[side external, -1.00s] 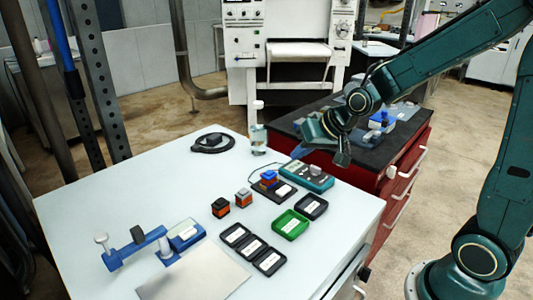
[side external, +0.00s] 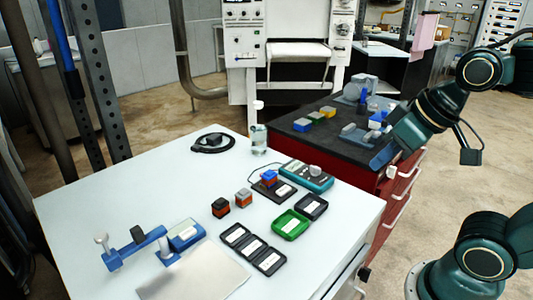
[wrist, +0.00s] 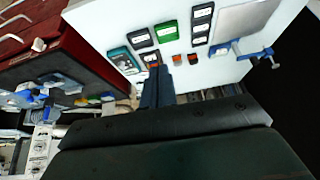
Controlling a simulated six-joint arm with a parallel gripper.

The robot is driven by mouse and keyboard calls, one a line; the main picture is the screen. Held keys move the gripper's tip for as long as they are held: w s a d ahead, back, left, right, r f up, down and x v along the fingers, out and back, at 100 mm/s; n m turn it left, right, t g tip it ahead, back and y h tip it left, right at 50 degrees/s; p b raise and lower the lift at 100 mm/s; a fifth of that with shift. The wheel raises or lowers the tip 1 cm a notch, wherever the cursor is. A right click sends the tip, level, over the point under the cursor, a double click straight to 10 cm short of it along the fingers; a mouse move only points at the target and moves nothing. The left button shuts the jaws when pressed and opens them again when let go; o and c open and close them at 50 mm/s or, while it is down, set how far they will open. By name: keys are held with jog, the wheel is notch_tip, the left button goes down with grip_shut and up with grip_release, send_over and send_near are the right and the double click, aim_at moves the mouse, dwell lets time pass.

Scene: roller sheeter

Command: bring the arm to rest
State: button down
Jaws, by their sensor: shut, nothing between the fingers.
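My gripper (side external: 376,162) is at the right of the side view, in front of the dark-topped red cabinet (side external: 345,157) and clear of the white table (side external: 160,165). Its blue fingers (wrist: 157,72) lie close together in the wrist view, shut with nothing between them. My teal arm is folded back toward its base at the right edge.
The table holds a teal device (side external: 307,177), a green tray (side external: 291,225), black trays (side external: 253,249), small blocks (side external: 220,208) and a blue fixture (side external: 150,243). Boxes (side external: 302,124) and blue-and-clear items stand on the cabinet. Open floor lies to the right.

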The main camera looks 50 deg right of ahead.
jog(key=shift+s, duration=1.1)
